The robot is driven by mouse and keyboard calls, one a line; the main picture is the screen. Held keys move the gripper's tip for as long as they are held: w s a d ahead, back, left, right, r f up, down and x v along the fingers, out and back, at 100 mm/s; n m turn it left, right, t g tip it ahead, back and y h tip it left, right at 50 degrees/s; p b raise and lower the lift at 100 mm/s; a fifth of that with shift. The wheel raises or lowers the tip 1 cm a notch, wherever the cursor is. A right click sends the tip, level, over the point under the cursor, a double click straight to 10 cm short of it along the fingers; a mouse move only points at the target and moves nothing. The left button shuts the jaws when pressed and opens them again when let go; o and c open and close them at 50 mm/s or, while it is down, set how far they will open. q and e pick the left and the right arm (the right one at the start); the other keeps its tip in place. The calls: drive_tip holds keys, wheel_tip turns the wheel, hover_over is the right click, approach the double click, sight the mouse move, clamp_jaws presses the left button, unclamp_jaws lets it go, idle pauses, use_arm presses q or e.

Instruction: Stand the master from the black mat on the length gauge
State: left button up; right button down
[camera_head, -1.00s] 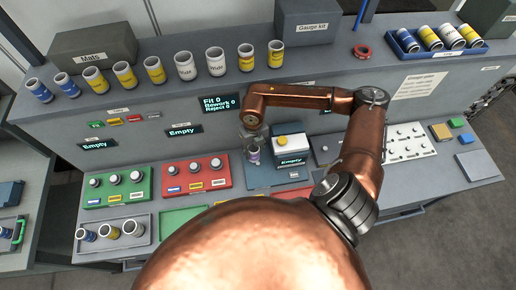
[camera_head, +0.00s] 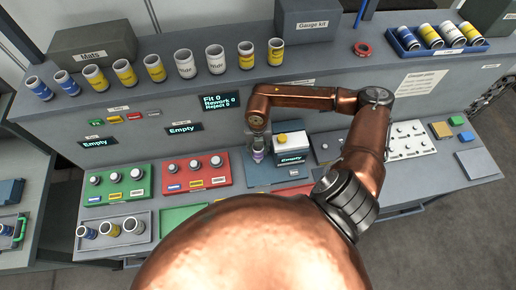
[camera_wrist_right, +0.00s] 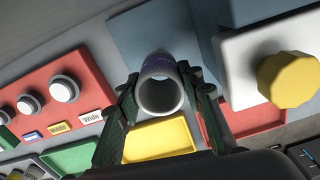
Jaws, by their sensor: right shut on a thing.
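My right gripper (camera_head: 258,147) is shut on a grey, open-ended cylinder with a purple band, the master (camera_head: 258,156). In the right wrist view the master (camera_wrist_right: 160,92) sits between both fingers, and I look into its open end. The length gauge (camera_head: 290,145) is a white block with a yellow knob and a display reading "Empty", just right of the master; its white body (camera_wrist_right: 262,50) also shows in the wrist view. The master is over the blue-grey plate (camera_head: 262,178) beside the block; I cannot tell whether it touches. A dark mat (camera_head: 326,148) is partly hidden by my arm. My left gripper is out of view.
A red tray (camera_head: 197,183) and a green tray (camera_head: 118,195) with knobs lie to the left. A white pegged board (camera_head: 408,142) lies to the right. Several labelled cylinders line the shelf behind. In the wrist view a yellow tray (camera_wrist_right: 158,140) is close by the fingers.

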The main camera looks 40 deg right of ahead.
drive_tip(key=shift+f+b, duration=1.05)
drive_tip(key=shift+f, duration=0.95)
drive_tip(key=shift+f+b, duration=0.7)
drive_tip(key=shift+f, duration=0.15)
drive_tip(key=shift+f, duration=0.15)
drive_tip(key=c, duration=1.2)
unclamp_jaws()
drive_tip(key=shift+c, duration=0.2)
